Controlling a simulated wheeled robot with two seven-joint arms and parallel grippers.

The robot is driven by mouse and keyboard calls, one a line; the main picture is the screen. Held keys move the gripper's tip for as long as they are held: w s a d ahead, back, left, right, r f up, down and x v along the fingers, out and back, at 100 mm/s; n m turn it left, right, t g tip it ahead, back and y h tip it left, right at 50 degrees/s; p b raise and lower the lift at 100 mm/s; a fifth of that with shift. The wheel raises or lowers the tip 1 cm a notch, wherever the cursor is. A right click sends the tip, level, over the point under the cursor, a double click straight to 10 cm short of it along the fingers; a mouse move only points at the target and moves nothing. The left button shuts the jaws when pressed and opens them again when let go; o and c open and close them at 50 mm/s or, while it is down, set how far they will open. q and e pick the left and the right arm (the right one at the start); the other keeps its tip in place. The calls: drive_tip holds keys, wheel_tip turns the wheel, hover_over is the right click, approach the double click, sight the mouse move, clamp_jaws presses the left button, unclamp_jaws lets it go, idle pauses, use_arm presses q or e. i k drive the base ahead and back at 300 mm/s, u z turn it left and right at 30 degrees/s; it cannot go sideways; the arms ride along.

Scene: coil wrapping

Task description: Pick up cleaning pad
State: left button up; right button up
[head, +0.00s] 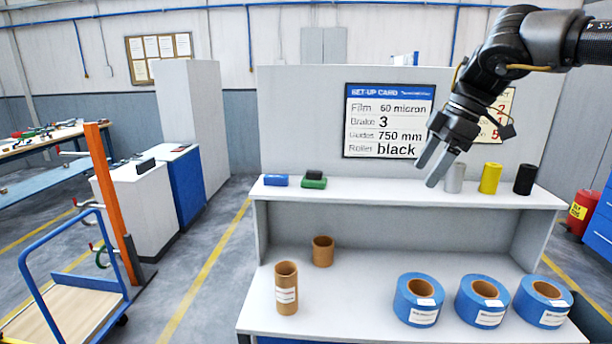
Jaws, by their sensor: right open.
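On the left of the white upper shelf lie a small blue block (276,180) and a green block (314,183) with a black piece (314,174) on top. Which of these is the cleaning pad I cannot tell for sure. My right gripper (427,176) comes in from the upper right and points down. It is open and empty, in front of the set-up card and well to the right of the blocks. My left gripper is not in view.
Grey, yellow and black rollers (490,178) stand on the shelf's right. Below are two brown cardboard cores (287,288) and three blue rolls (419,300). The shelf's middle is clear. A blue-railed cart (70,300) and orange post (115,200) stand left.

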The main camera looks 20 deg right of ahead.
sight(315, 180)
drive_tip(key=i, duration=1.5)
